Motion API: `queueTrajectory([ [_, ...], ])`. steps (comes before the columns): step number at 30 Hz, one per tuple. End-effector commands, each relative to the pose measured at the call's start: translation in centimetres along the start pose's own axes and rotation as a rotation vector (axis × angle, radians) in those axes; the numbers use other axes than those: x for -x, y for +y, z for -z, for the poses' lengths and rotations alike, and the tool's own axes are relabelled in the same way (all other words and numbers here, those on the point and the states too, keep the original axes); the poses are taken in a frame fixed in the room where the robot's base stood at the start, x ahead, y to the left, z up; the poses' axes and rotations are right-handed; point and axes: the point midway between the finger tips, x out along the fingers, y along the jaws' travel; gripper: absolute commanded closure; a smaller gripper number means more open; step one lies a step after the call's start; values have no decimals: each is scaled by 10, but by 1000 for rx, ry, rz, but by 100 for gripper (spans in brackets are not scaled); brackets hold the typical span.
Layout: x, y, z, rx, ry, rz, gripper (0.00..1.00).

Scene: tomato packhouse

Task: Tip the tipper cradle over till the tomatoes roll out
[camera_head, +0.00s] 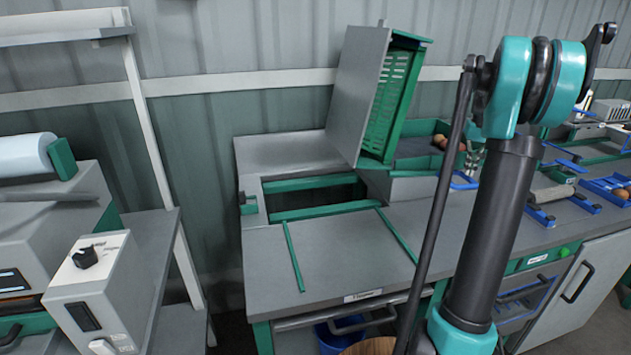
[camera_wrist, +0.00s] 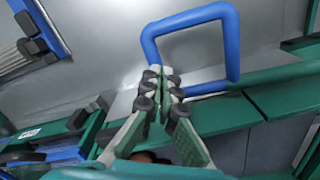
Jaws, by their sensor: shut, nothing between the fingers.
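The tipper cradle (camera_head: 357,88), a grey box, stands swung up and tilted, its open side facing right. A green slatted crate (camera_head: 398,95) sits inside it. No tomatoes show in the visible part of the crate. Several orange-red tomatoes (camera_head: 448,143) lie in a green-walled bin (camera_head: 418,128) right of the cradle. My gripper (camera_wrist: 162,82) is shut and empty in the wrist view, its tips close to a blue loop handle (camera_wrist: 234,40); I cannot tell whether they touch. In the head view, my arm hides most of the gripper.
The grey worktop (camera_head: 340,250) has a rectangular green-edged opening (camera_head: 315,197) left of the cradle and two thin green rails. Blue-framed fittings (camera_head: 548,212) and a small roller (camera_head: 552,193) stand at right. A grey control box (camera_head: 95,280) stands at left.

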Motion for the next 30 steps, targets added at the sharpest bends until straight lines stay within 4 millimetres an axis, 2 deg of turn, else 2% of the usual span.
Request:
queueTrajectory([
  [19, 71, 0, 0, 0, 0, 0, 100],
  [24, 82, 0, 0, 0, 0, 0, 100],
  [30, 83, 0, 0, 0, 0, 0, 100],
])
